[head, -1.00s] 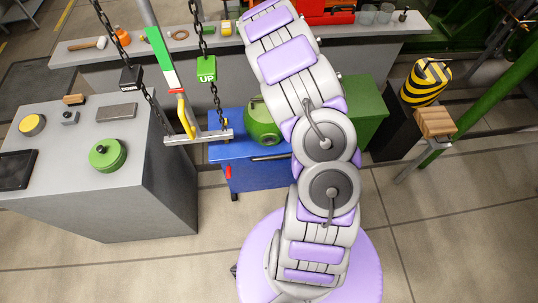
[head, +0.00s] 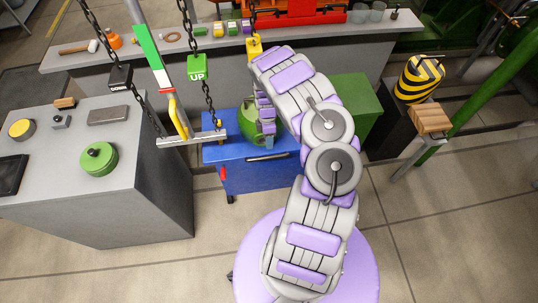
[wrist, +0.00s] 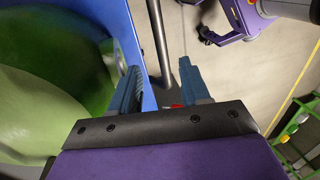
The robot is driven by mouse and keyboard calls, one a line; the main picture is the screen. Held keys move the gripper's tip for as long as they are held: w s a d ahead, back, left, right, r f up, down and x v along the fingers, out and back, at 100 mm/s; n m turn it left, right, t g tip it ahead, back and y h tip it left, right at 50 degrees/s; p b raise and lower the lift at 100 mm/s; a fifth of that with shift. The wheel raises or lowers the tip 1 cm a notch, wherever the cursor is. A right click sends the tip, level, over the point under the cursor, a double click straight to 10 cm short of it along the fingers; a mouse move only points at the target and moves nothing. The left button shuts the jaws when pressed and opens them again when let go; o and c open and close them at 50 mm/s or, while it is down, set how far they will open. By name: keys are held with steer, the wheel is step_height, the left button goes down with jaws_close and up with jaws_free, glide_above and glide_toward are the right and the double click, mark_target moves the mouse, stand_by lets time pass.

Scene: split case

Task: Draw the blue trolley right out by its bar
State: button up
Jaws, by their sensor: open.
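A grey console (head: 150,190) with a green knob (head: 98,159) stands left. Chains with an UP block (head: 197,68) and a metal crosspiece (head: 190,140) hang near the trolley's left end. A green box (head: 355,100) is at right. The floor in front is open.

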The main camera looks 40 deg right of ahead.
mark_target(269, 156)
steer(key=f+b, duration=0.1)
steer(key=f, duration=0.2)
steer(key=s+f+b, duration=0.1)
steer(key=f, duration=0.2)
steer(key=a+f, duration=0.1)
steer(key=f, duration=0.2)
steer(key=shift+s+b, duration=0.25)
steer(key=shift+b, duration=0.15)
jaws_close()
